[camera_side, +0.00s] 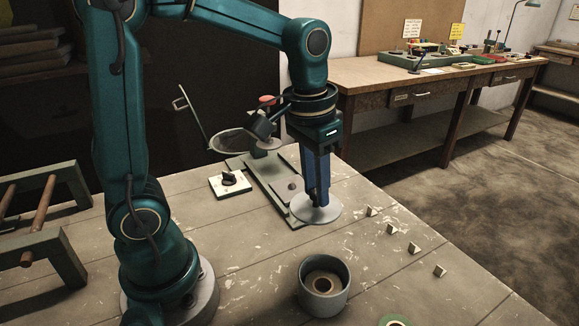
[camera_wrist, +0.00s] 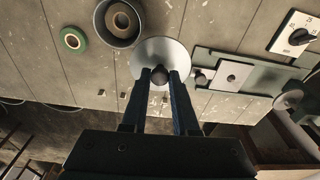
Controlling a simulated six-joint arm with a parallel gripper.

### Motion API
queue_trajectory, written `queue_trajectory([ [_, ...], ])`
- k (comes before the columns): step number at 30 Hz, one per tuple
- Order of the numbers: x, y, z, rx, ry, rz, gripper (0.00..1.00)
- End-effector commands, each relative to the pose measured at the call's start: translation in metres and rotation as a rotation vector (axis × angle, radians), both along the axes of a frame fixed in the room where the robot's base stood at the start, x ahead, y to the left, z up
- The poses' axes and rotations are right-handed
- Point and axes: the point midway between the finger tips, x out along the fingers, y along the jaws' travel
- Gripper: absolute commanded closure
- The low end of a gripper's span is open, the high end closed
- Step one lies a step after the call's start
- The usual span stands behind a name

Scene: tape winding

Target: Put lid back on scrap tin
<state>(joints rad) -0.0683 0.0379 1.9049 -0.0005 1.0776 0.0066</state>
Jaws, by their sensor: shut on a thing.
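My gripper (camera_side: 317,196) is shut on the dark knob of a round grey lid (camera_side: 328,213). In the wrist view the gripper (camera_wrist: 160,75) has its two fingers on either side of the knob, with the pale lid disc (camera_wrist: 151,52) spread out beyond them. The scrap tin (camera_side: 324,294) is an open grey round pot on the bench, nearer the side camera than the lid. A tan ring lies inside the tin. The tin also shows at the top of the wrist view (camera_wrist: 106,32). The gap between the lid and the bench is hard to judge.
A green tape roll (camera_side: 395,321) lies near the tin. A green-grey winding fixture (camera_side: 262,187) stands behind the lid, with a white dial box (camera_side: 230,184) beside it. Several small metal wedges (camera_side: 390,229) sit in a row toward the bench's right edge.

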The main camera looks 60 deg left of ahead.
Motion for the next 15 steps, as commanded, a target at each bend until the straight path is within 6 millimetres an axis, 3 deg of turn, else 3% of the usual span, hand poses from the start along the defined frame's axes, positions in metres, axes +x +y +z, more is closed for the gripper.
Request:
queue_trajectory([
  [1,-0.005,-0.017,0.002,0.000,-0.001,-0.034,1.00],
  [6,-0.019,-0.053,0.007,0.001,-0.001,-0.141,1.00],
  [15,-0.029,-0.076,0.008,0.001,0.001,-0.251,1.00],
])
